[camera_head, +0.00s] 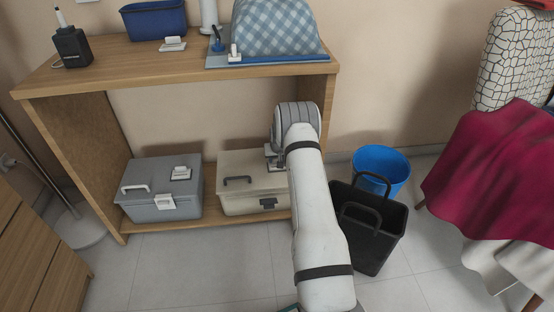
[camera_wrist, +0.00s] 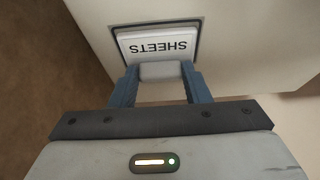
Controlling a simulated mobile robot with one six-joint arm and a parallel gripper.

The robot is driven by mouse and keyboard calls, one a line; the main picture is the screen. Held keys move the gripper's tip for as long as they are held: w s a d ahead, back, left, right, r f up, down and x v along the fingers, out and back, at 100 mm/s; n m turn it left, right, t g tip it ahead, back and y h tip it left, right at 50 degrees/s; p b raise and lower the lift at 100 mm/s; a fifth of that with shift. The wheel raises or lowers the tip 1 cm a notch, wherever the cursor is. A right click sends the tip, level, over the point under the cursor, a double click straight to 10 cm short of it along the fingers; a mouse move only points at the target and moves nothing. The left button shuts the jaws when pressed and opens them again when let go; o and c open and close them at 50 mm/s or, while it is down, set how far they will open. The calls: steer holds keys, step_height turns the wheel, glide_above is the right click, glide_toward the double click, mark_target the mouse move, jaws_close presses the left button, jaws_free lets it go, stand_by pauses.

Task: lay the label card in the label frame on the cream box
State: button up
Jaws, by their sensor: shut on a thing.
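The cream box (camera_head: 235,170) stands on the lower shelf, right of a grey box. My gripper (camera_wrist: 160,82) is over its lid; in the head view my arm hides most of that spot. In the wrist view the gripper is shut on the grey grip block of the white label card (camera_wrist: 158,47), which reads SHEETS upside down. The dark-edged label frame (camera_wrist: 201,35) on the cream lid (camera_wrist: 250,40) shows around the card.
The grey box (camera_head: 145,177) has a white piece on its lid. The wooden shelf top (camera_head: 110,62) is close above and behind. A black basket (camera_head: 375,240) and a blue bucket (camera_head: 382,160) stand to the right. Floor in front is clear.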

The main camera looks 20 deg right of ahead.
steer(key=o, duration=1)
steer(key=shift+f, duration=0.1)
steer(key=p+v, duration=0.4)
steer(key=v, duration=0.8)
steer(key=shift+s, duration=0.1)
